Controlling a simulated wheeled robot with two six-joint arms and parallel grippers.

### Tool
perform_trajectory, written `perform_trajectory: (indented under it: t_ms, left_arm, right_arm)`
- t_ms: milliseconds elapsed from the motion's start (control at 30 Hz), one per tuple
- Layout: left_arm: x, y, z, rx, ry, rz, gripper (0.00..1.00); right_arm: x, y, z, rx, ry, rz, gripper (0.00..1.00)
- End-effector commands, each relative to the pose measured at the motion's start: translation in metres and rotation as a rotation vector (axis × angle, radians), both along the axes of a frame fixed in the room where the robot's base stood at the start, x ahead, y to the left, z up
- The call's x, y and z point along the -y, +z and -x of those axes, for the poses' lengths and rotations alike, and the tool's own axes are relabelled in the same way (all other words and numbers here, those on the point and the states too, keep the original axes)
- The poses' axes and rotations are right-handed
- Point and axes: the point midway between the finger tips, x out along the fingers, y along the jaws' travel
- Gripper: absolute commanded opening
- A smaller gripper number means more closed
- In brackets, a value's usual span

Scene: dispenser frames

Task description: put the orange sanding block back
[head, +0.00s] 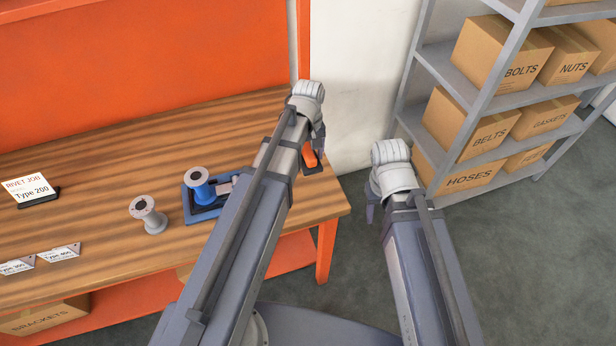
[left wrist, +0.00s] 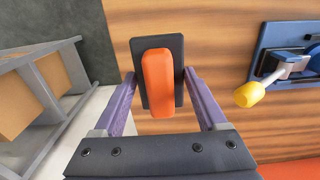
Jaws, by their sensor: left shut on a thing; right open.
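The orange sanding block (head: 309,156) is near the right end of the wooden workbench (head: 110,130). In the left wrist view, the orange block (left wrist: 158,84) has a long orange grip on a flat dark plate. My left gripper (head: 316,145) is shut on it, with one purple finger at each side of the dark plate in the left wrist view (left wrist: 158,76). I cannot tell whether the plate touches the bench top. My right gripper (head: 372,210) is open, off the bench's right end, and largely hidden by its own arm.
A blue dispenser frame (head: 190,214) with a blue spool (head: 199,186) stands on the bench; its yellow-knobbed lever (left wrist: 250,94) shows in the left wrist view. A grey spool (head: 148,215) and label cards (head: 28,188) are left of it. A shelf with boxes (head: 470,180) stands right.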

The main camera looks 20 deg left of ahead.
Motion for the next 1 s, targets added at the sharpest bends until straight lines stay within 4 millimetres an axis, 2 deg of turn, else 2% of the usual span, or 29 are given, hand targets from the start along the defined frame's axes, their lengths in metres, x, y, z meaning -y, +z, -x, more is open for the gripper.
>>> perform_trajectory:
  t_ms: [33,233,533,833,1000]
  left_arm:
    - [0.000,-0.015,0.000,0.000,0.000,0.000,0.30]
    - [0.000,-0.045,0.000,0.000,0.000,0.000,0.30]
    - [0.000,-0.051,0.000,0.000,0.000,0.000,0.30]
    - [0.000,-0.085,0.000,0.000,0.000,0.000,0.30]
    - [0.000,-0.085,0.000,0.000,0.000,0.000,0.30]
  right_arm:
    - [0.000,-0.015,0.000,0.000,0.000,0.000,0.50]
    - [0.000,-0.045,0.000,0.000,0.000,0.000,0.50]
    - [0.000,-0.051,0.000,0.000,0.000,0.000,0.50]
    - [0.000,-0.085,0.000,0.000,0.000,0.000,0.50]
    - [0.000,-0.085,0.000,0.000,0.000,0.000,0.50]
